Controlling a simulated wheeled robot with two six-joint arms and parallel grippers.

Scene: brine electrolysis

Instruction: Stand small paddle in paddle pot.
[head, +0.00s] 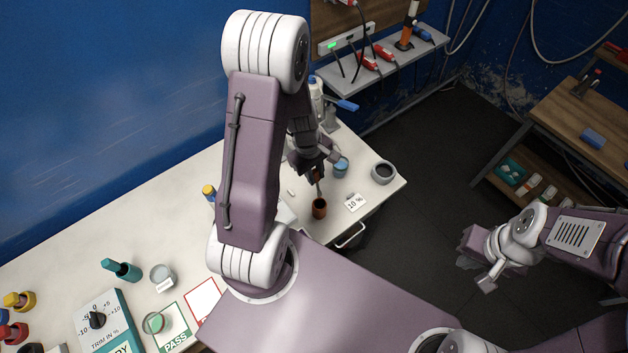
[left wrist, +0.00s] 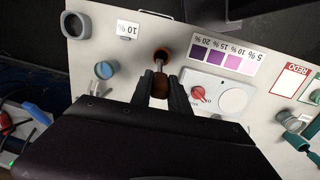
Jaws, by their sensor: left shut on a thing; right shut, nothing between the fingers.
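The paddle pot (head: 319,209) is a small brown cup standing on the white bench near its front edge; it also shows in the left wrist view (left wrist: 162,53). My left gripper (head: 316,168) is above the pot, shut on the small paddle (head: 319,186). In the left wrist view, the paddle's brown handle is between the fingers (left wrist: 160,92), and its thin grey shaft (left wrist: 159,65) points at the pot. Its lower end overlaps the pot's mouth; I cannot tell how deep it is. My right gripper (head: 480,269) is shut and empty, out over the floor.
A "10 %" card (head: 356,203), a blue-filled beaker (head: 341,166) and a grey cup (head: 383,172) stand near the pot. In the left wrist view, a purple colour chart (left wrist: 222,55) and a white device with a red knob (left wrist: 198,94) lie right of it.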

